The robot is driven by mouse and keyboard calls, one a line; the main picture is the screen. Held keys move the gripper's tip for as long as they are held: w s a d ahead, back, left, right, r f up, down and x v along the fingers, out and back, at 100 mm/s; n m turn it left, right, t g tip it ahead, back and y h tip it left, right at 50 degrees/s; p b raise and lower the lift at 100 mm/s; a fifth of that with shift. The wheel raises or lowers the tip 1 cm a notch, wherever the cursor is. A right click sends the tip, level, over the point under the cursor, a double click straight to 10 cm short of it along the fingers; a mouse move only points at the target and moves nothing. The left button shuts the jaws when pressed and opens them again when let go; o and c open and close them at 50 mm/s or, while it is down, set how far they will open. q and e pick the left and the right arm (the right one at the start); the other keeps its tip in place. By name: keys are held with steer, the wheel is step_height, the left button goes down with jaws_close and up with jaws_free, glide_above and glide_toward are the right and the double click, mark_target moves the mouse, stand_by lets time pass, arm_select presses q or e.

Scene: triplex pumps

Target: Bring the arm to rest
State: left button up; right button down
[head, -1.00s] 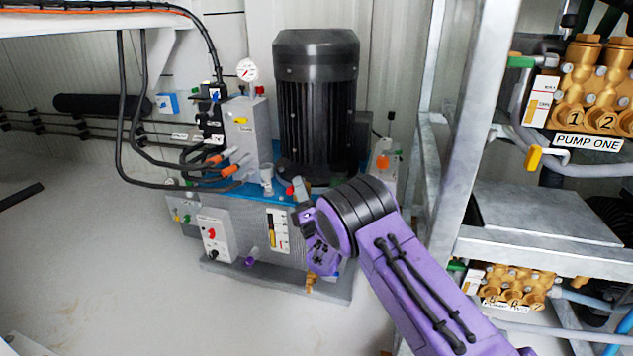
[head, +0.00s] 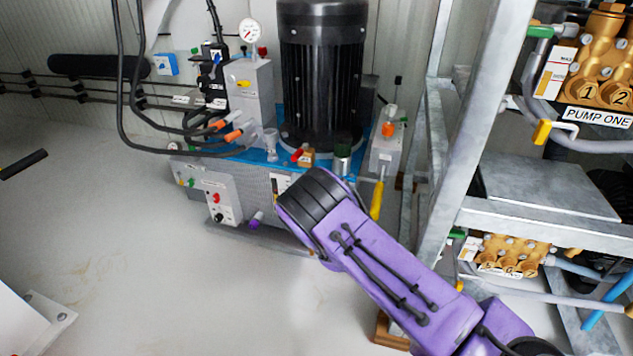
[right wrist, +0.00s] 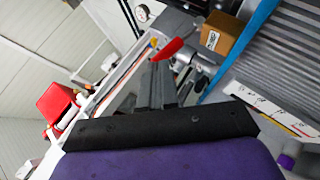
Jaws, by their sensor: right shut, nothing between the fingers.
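My right arm (head: 375,260), purple with black joints, reaches in from the lower right of the head view and ends in front of the hydraulic power unit. Its gripper is hidden behind the arm there. In the right wrist view my right gripper (right wrist: 160,82) shows its two grey fingers together, with nothing between them. A red handle (right wrist: 167,50) appears just beyond the fingertips; I cannot tell whether they touch. My left gripper is in neither view.
The power unit has a black motor (head: 322,75), a pressure gauge (head: 249,30) and a grey control box (head: 222,198). A galvanized frame (head: 475,150) with brass pumps (head: 605,75) stands close on the right. Open floor (head: 110,260) lies to the left.

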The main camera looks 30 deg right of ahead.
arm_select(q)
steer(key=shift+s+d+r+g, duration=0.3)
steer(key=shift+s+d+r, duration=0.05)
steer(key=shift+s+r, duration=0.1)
arm_select(e)
steer(key=s, duration=0.1)
steer(key=s+f, duration=0.1)
steer(key=shift+s+d, duration=0.3)
steer(key=shift+d, duration=0.05)
